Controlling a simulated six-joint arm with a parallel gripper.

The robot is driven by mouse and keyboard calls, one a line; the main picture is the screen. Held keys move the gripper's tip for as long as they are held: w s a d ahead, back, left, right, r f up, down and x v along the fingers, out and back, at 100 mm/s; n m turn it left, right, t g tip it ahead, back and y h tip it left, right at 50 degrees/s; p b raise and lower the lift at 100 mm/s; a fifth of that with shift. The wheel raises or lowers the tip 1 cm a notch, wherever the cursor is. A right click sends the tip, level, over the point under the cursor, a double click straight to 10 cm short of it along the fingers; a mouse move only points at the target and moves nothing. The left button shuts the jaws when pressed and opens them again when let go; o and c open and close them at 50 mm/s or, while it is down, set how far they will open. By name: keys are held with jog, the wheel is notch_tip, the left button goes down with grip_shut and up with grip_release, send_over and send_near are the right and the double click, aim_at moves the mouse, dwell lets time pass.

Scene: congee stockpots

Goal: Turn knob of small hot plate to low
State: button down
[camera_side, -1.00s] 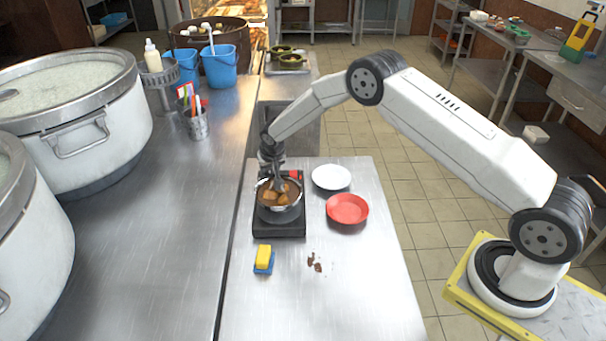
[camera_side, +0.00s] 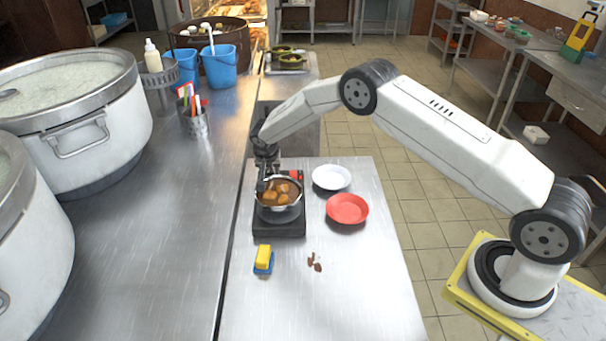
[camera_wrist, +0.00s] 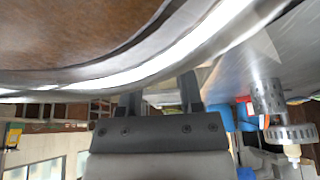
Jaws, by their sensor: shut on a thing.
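The small hot plate (camera_side: 279,227) is a black block on the steel table. A steel pot (camera_side: 281,207) with several brown pieces in brown liquid stands on it. I cannot make out the knob; a small red patch (camera_side: 294,174) shows at the plate's far right corner. My gripper (camera_side: 263,188) points down at the pot's left rim and is shut on the pot's edge, though the exact contact is hard to see. In the wrist view the pot's blurred bright rim (camera_wrist: 130,80) fills the top, and my two dark fingers (camera_wrist: 160,98) reach up to it.
A white plate (camera_side: 331,177) and a red plate (camera_side: 347,209) lie right of the hot plate. A yellow and blue sponge (camera_side: 263,259) and brown crumbs (camera_side: 314,262) are in front. Large stockpots (camera_side: 75,120) stand at left. The table's front (camera_side: 320,310) is clear.

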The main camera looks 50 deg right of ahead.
jog(key=shift+c, duration=1.2)
grip_release()
jog(key=shift+r, duration=0.1)
jog(key=v, duration=0.7)
jog(key=shift+s+r, duration=0.15)
jog(key=shift+r, duration=0.15)
jog(key=shift+a, duration=0.1)
